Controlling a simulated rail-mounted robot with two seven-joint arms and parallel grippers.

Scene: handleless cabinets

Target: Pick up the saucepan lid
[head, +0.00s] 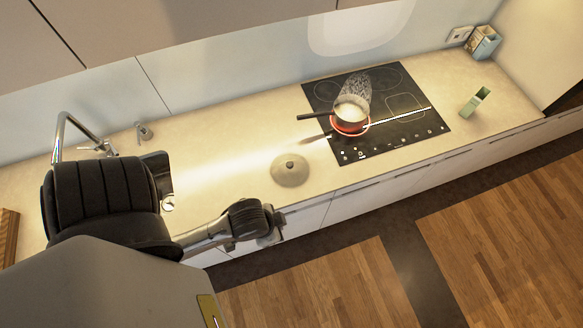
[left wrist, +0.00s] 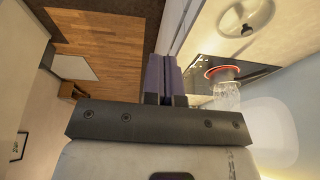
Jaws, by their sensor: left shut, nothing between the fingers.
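The saucepan lid (head: 290,174) is a round, pale disc with a dark knob. It lies flat on the counter in front and to the left of the hob. It also shows at the top right of the left wrist view (left wrist: 228,22). My left gripper (head: 270,226) is near the counter's front edge, apart from the lid and below it in the head view. In the left wrist view its two fingers (left wrist: 161,76) are together, with nothing held. My right gripper is in neither view.
A saucepan (head: 350,114) steams on a glowing ring of the black hob (head: 415,130). A small green item (head: 475,102) stands right of the hob. A tap (head: 62,135) and sink are at the left. The counter around the lid is clear.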

